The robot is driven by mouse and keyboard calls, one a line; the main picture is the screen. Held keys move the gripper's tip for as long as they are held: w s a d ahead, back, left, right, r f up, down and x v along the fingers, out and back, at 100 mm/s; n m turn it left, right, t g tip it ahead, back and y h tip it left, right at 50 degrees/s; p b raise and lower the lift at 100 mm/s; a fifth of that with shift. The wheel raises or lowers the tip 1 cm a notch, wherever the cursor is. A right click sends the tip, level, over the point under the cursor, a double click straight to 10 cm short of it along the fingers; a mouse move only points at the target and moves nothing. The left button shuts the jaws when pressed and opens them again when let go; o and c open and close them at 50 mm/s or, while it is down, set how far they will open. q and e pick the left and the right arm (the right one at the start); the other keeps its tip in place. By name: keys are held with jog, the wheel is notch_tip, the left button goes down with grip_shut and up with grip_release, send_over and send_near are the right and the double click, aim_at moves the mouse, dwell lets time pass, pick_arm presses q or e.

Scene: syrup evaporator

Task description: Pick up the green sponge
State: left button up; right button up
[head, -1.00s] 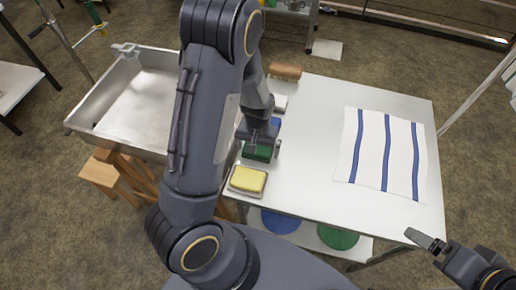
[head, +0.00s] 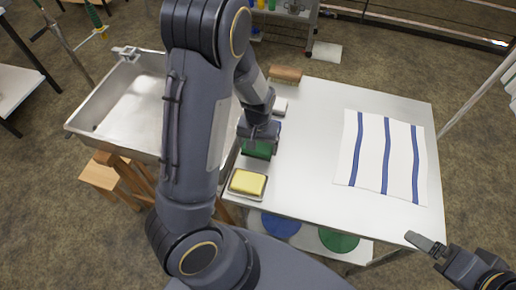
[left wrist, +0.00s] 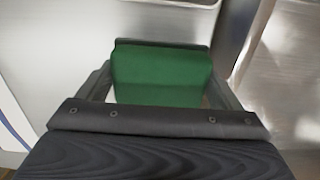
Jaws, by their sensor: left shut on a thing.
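The green sponge (head: 257,149) is at the left edge of the white table, just behind the yellow sponge. My left gripper (head: 260,143) is shut on it. In the left wrist view the green sponge (left wrist: 160,75) fills the space between the two fingers. Whether it is clear of the table is hard to tell. My right gripper (head: 427,243) shows at the lower right, off the table's front right corner and empty; its jaw gap cannot be made out.
A yellow sponge (head: 248,183) lies in a small dish in front of the green one. A white block (head: 280,106) and a brown brush (head: 286,74) lie behind. A striped cloth (head: 380,157) covers the right of the table (head: 300,185). A metal pan (head: 120,110) stands at the left.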

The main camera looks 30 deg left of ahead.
pick_arm(q)
jog(key=s+a+r+b, duration=0.2)
jog(key=a+r, duration=0.7)
jog(key=a, duration=0.5)
jog(key=shift+r, duration=0.4)
jog(key=shift+d, duration=0.1)
